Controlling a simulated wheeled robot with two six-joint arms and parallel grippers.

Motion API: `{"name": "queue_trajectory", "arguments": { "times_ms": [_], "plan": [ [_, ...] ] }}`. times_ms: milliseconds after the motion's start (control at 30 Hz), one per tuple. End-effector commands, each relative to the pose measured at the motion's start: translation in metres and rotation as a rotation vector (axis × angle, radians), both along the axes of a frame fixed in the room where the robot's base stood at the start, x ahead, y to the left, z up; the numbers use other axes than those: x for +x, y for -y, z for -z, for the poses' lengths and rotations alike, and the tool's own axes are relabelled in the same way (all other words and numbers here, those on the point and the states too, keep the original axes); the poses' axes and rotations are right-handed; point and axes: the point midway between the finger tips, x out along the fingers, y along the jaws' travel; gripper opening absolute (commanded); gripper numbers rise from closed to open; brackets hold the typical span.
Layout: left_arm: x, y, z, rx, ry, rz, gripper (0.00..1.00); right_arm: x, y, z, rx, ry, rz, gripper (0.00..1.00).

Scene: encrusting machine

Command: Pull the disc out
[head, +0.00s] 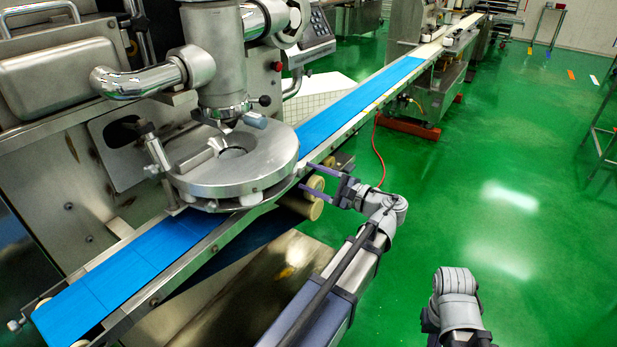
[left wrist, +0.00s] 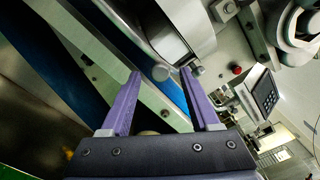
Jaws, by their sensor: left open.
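The disc (head: 268,170) is a flat, round metal plate under the machine's vertical head, above the blue belt. Its curved edge also shows in the left wrist view (left wrist: 183,25). My left gripper (head: 304,176) is open beside the disc's right edge, with its purple fingers pointing at it. In the left wrist view, a small round grey knob (left wrist: 160,73) lies between the fingertips (left wrist: 160,75) in the picture. I cannot tell whether the fingers touch it. My right arm shows at the lower right of the head view, but its gripper is out of view.
The blue conveyor belt (head: 345,107) runs under the disc to the back right, with a metal side rail. A roller (head: 316,183) sits below the rail near my left gripper. A control panel (head: 312,45) stands behind.

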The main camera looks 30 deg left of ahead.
Motion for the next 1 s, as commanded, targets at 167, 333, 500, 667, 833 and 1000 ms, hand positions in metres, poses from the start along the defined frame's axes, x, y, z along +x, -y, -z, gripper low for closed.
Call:
{"name": "queue_trajectory", "arguments": {
  "times_ms": [167,333,500,667,833,1000],
  "plan": [
    [0.0008,-0.0111,0.0002,0.000,0.000,0.000,0.62,0.0000,0.0000,0.0000,0.000,0.000,0.000,0.00],
    [0.0009,-0.0126,0.0002,-0.001,0.000,0.001,0.62,0.0000,0.0000,0.0000,0.000,0.000,0.000,0.00],
    [0.0009,-0.0124,0.0002,-0.001,0.000,0.001,0.56,0.0000,0.0000,0.0000,0.000,0.000,0.000,0.00],
    [0.0008,-0.0123,0.0002,-0.001,0.000,0.001,0.39,0.0000,0.0000,0.0000,0.000,0.000,0.000,0.00],
    [0.0008,-0.0122,0.0002,0.000,0.000,0.000,0.19,0.0000,0.0000,0.0000,0.000,0.000,0.000,0.00],
    [0.0008,-0.0122,0.0002,-0.001,0.000,-0.001,0.00,0.0000,0.0000,0.0001,0.000,0.000,0.000,0.00]
  ]
}}
